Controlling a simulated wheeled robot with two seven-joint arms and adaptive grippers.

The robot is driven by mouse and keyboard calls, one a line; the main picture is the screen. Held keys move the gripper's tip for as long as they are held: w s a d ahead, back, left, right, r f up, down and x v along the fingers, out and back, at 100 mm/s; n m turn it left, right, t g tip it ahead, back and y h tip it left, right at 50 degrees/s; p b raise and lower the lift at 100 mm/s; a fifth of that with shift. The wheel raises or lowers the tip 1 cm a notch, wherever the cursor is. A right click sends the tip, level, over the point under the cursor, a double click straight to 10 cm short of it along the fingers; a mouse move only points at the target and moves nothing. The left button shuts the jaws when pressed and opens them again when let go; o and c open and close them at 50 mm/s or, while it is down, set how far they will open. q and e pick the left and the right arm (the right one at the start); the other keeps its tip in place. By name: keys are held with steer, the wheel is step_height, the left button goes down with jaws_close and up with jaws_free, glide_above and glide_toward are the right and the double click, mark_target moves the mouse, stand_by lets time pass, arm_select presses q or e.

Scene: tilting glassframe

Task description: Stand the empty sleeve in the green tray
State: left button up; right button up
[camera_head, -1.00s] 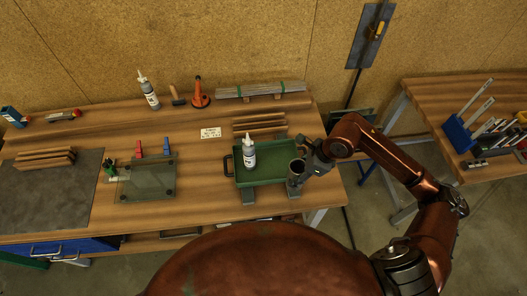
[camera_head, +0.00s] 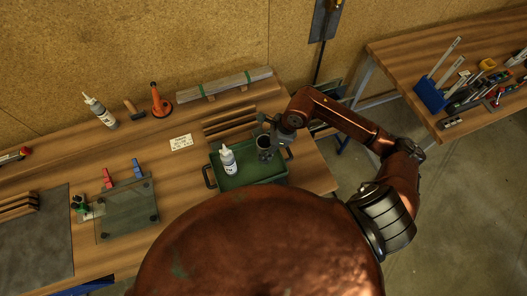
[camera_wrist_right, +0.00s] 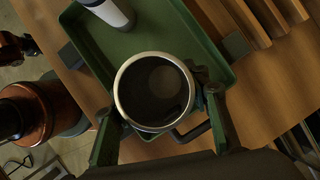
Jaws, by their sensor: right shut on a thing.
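The sleeve (camera_head: 264,143) is a short round cylinder with a pale rim and a dark, empty inside. My right gripper (camera_head: 273,143) is shut on it, and the sleeve is upright or nearly so. In the right wrist view the sleeve (camera_wrist_right: 121,92) sits between the two fingers of the gripper (camera_wrist_right: 158,102), its open end facing the camera. The green tray (camera_head: 250,178) lies below it; I cannot tell whether the sleeve touches the tray floor. The tray also shows in the right wrist view (camera_wrist_right: 160,32). My left gripper is not in view.
A white bottle (camera_head: 229,162) stands in the tray, left of the sleeve. Wooden strips (camera_head: 229,124) lie behind the tray. A glass pane (camera_head: 127,210) with red and blue clamps lies to the left.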

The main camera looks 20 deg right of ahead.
steer(key=shift+w+f, duration=0.45)
steer(key=shift+f, duration=0.2)
steer(key=shift+s+d+f, duration=0.1)
steer(key=shift+s+f, duration=0.15)
steer(key=shift+f, duration=0.3)
steer(key=shift+s+f, duration=0.2)
steer(key=shift+f, duration=0.35)
steer(key=shift+w+f, duration=0.2)
steer(key=shift+w, duration=0.1)
steer(key=o, duration=0.8)
steer(key=shift+s+f, duration=0.1)
steer(key=shift+o, duration=0.8)
steer(key=shift+s, duration=0.1)
steer(key=shift+o, duration=1.4)
steer(key=shift+r, duration=0.25)
steer(key=shift+d+r, duration=0.15)
steer(key=shift+r, duration=0.15)
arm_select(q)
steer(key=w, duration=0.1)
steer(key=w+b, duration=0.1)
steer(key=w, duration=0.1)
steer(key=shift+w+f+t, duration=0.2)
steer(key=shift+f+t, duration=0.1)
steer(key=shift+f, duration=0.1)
arm_select(e)
steer(key=v, duration=1.1)
steer(key=shift+r, duration=0.15)
